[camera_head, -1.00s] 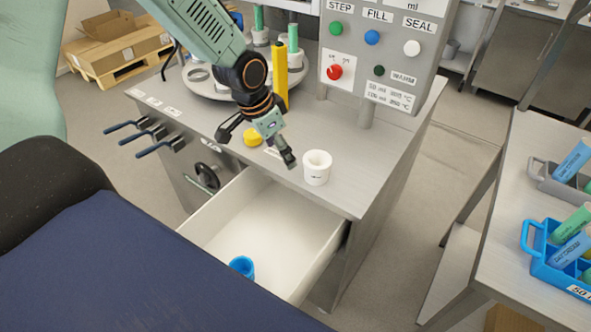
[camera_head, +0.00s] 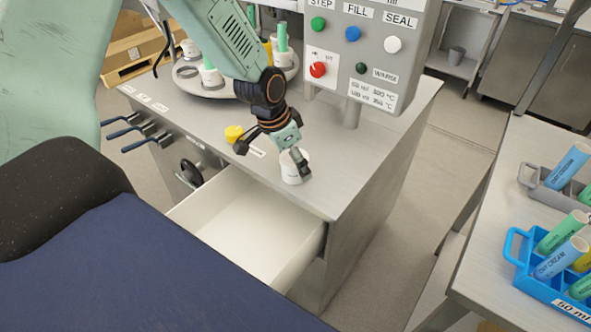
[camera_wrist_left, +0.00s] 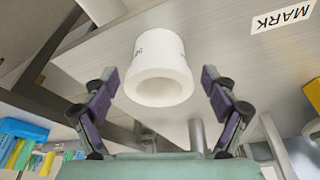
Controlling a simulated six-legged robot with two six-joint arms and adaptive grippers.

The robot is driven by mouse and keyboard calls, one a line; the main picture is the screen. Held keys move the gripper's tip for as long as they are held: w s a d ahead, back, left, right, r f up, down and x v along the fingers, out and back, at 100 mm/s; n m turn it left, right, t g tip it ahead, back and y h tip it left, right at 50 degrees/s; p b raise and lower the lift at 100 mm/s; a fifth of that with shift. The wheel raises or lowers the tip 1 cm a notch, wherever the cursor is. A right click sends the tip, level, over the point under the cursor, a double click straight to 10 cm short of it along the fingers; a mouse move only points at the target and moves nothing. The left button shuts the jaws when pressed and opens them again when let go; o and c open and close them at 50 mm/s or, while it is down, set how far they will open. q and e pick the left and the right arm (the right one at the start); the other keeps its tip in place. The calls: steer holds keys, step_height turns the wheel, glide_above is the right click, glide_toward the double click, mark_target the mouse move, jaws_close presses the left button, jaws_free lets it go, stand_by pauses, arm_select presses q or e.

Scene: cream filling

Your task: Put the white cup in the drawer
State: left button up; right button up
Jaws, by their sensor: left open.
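The white cup (camera_head: 289,177) stands upright on the steel worktop near its front edge, above the open white drawer (camera_head: 235,222). My left gripper (camera_head: 272,157) is open and empty at the cup, and one finger hides part of it in the head view. In the left wrist view, the cup (camera_wrist_left: 160,90) lies between the two spread fingers of the gripper (camera_wrist_left: 160,80), with gaps on both sides. The visible part of the drawer is empty; its near end is hidden by my dark blue body. My right gripper is not in view.
A yellow cap (camera_head: 234,133) sits on the worktop left of the cup. A control panel (camera_head: 360,50) and a turntable (camera_head: 215,82) stand behind. Blue-handled levers (camera_head: 125,133) stick out at the left. A side table at the right holds a blue crate (camera_head: 525,255) of tubes.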

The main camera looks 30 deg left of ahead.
arm_select(q)
steer(key=shift+w, duration=0.1)
steer(key=shift+d+r, duration=0.1)
steer(key=c, duration=1.5)
